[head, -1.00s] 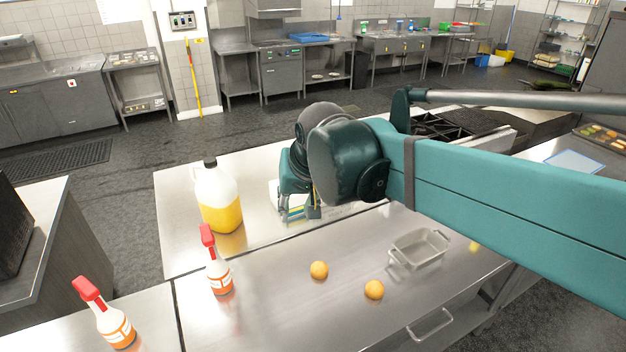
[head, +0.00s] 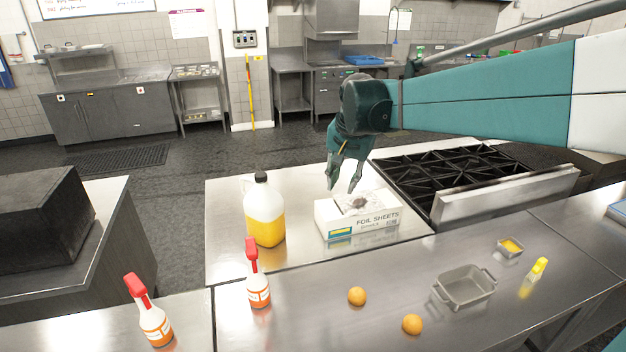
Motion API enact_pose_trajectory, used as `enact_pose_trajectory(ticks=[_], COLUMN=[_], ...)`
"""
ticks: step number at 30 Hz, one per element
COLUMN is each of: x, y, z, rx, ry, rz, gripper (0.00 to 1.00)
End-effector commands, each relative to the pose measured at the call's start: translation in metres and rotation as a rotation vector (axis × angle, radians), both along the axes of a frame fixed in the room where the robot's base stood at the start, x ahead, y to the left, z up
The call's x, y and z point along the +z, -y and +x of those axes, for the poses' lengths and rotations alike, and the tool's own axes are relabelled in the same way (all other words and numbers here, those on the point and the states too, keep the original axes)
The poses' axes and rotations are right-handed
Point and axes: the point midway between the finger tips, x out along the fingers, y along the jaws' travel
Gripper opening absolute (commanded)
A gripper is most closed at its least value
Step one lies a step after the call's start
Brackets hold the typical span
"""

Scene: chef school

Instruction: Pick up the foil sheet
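A white box labelled "FOIL SHEETS" (head: 376,222) stands on the steel counter in the head view, beside the stove. A grey, crumpled-looking patch of the foil sheet (head: 358,203) shows in the opening on its top. My gripper (head: 341,189) is above the back left of the box, pointing down. Its two fingers are spread apart with nothing seen between them. The fingertips appear apart from the foil, but the exact height above the box is hard to tell.
A jug of yellow liquid (head: 264,212) stands left of the box. Two red-topped spray bottles, one nearer the box (head: 257,288), stand in front. Two oranges (head: 357,296), a metal pan (head: 464,288) and a small yellow bottle (head: 537,270) are on the front counter. The black stove (head: 440,172) is right.

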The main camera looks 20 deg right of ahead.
Motion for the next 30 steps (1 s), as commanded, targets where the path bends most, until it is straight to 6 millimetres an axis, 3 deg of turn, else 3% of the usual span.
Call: enact_pose_trajectory(ticks=[14, 30], x=[-0.021, -0.069], y=[0.047, 0.104], z=[0.084, 0.167], rx=[-0.205, -0.439], ry=[-0.074, -0.157], rz=[0.059, 0.114], gripper=[0.27, 0.27])
